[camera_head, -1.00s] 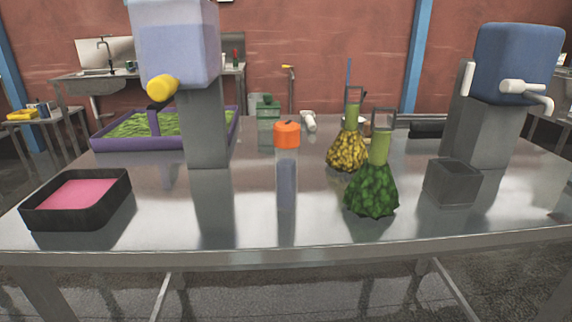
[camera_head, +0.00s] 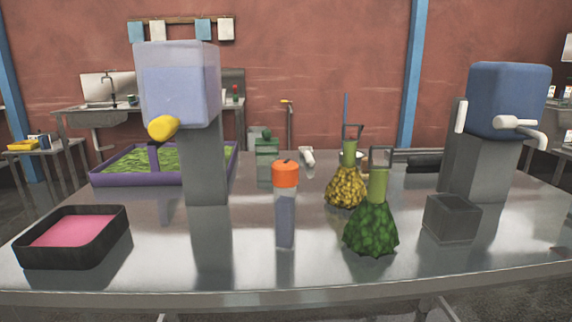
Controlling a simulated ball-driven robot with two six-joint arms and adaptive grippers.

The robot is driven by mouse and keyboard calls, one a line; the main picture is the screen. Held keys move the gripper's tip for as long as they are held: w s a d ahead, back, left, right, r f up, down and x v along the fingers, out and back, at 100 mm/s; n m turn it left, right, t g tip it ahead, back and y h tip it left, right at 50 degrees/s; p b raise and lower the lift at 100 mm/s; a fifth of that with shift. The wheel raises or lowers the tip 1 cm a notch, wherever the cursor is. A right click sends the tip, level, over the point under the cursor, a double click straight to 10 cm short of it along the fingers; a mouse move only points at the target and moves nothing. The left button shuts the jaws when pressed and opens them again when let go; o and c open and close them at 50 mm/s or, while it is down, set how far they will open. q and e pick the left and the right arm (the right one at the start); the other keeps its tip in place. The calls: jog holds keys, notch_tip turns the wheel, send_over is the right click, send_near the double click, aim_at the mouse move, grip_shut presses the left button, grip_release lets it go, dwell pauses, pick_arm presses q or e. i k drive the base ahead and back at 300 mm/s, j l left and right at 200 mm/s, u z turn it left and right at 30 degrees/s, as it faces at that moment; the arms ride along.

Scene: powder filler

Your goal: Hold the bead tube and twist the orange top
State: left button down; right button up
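The bead tube (camera_head: 286,221) stands upright near the middle of the metal table, a clear tube with bluish-grey contents. Its orange top (camera_head: 285,174) sits on its upper end. Nothing touches the tube. Neither of my grippers shows in the head view.
A black tray with pink filling (camera_head: 119,237) lies at the left front. A dispenser with a yellow nozzle (camera_head: 203,170) stands behind it, near a purple tray (camera_head: 112,178).

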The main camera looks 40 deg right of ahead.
aim_at(285, 173)
jog(key=z, duration=1.05)
jog(key=i, duration=0.05)
